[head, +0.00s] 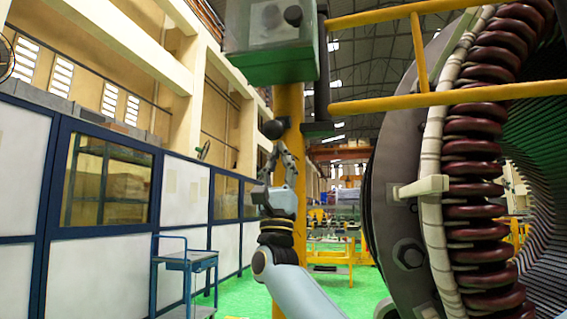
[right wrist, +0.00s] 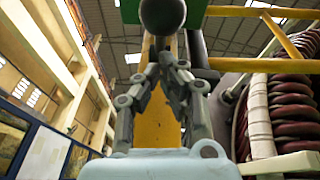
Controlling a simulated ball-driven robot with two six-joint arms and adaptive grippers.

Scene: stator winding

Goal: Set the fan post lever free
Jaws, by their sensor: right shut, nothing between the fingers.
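The yellow post (head: 289,105) stands upright in the middle of the head view, with a green box (head: 280,72) high on it. A dark ball knob (head: 273,129) shows in front of the post below the box. I take it for the end of the post's lever; most of its shaft is hidden. In the right wrist view the knob (right wrist: 162,14) is large at the top, beyond my fingertips. My right gripper (head: 281,150) points up just below the knob. Its fingertips (right wrist: 168,62) come together with nothing held, apart from the knob. My left gripper is not in view.
Yellow rails (head: 440,98) run from the post towards the large stator with dark red coils (head: 473,145) on the right. A pale block (head: 424,186) juts from the stator's face. A blue trolley (head: 187,262) stands at left on green floor.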

